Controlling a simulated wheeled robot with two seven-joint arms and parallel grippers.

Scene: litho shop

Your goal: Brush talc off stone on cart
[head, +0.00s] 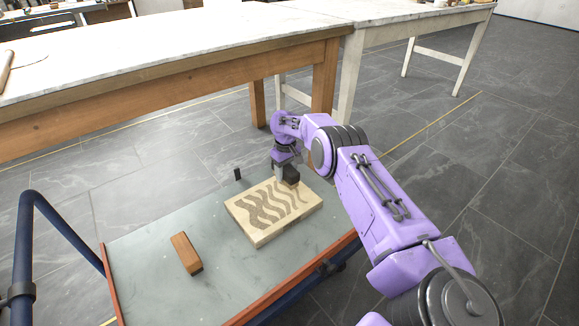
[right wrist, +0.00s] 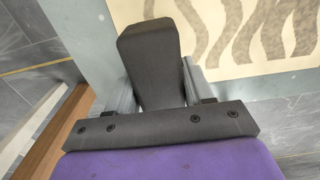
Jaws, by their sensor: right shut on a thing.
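The stone (head: 262,232) is a pale cream slab with brown wavy bands on its top, lying flat on the cart (head: 150,250). Its banded top also shows in the right wrist view (right wrist: 225,62). My right gripper (head: 287,166) is shut on a dark grey block, which looks like the brush (right wrist: 150,62), between its two fingers. In the head view the brush (head: 289,177) is at the far edge of the stone; I cannot tell if it touches the surface. My left gripper is not in view.
A reddish-brown wooden block (head: 186,254) lies on the cart left of the stone. A small dark upright piece (head: 238,174) stands near the cart's far edge. A blue handle rail (head: 24,240) rises at the left. Long pale-topped tables (head: 180,50) stand behind.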

